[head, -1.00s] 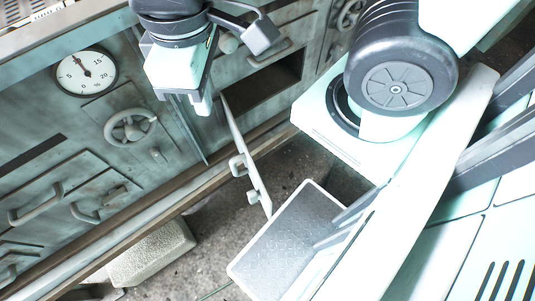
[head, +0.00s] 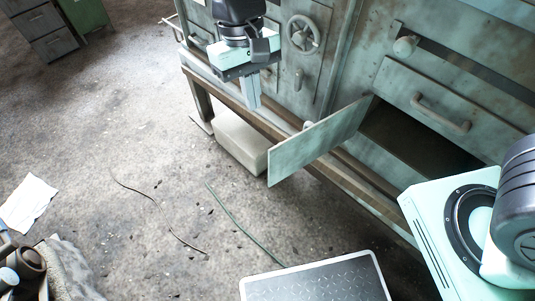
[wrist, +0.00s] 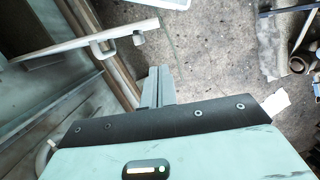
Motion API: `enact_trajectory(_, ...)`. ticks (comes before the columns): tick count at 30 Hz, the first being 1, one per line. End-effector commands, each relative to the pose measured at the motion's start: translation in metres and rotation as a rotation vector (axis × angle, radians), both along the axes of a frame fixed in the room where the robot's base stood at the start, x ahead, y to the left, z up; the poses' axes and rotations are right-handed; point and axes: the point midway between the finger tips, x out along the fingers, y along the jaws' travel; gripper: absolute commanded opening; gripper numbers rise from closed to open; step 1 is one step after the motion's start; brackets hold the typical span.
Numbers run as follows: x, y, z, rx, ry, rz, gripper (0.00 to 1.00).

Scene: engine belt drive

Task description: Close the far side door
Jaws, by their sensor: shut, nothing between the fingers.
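A flat grey-green door (head: 318,140) stands swung out from the front of the weathered green cabinet, with its free edge over the floor. Behind it is a dark open compartment (head: 410,140). In the wrist view the door (wrist: 75,45) shows nearly edge-on at upper left, with a handle and a knob on its face. My gripper (head: 253,100) is shut and empty, pointing down in front of the cabinet, left of the door in the head view. A gap shows between them there. In the wrist view its fingers (wrist: 158,86) are to the right of and below the door.
A handwheel (head: 303,34), a drawer with a handle (head: 440,113) and a knob (head: 405,46) are on the cabinet front. A pale block (head: 240,143) sits under the cabinet ledge.

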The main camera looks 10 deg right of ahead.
Motion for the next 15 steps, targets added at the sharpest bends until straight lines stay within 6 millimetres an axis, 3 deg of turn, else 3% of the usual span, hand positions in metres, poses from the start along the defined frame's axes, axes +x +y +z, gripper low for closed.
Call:
enact_trajectory(1, 0.007, 0.004, -0.013, -0.017, 0.001, -0.007, 0.00)
enact_trajectory(6, 0.016, 0.007, -0.026, -0.044, 0.005, -0.020, 0.00)
enact_trajectory(11, 0.012, 0.005, -0.044, -0.047, 0.007, -0.022, 0.00)
enact_trajectory(15, 0.006, 0.002, -0.071, -0.047, 0.008, -0.023, 0.00)
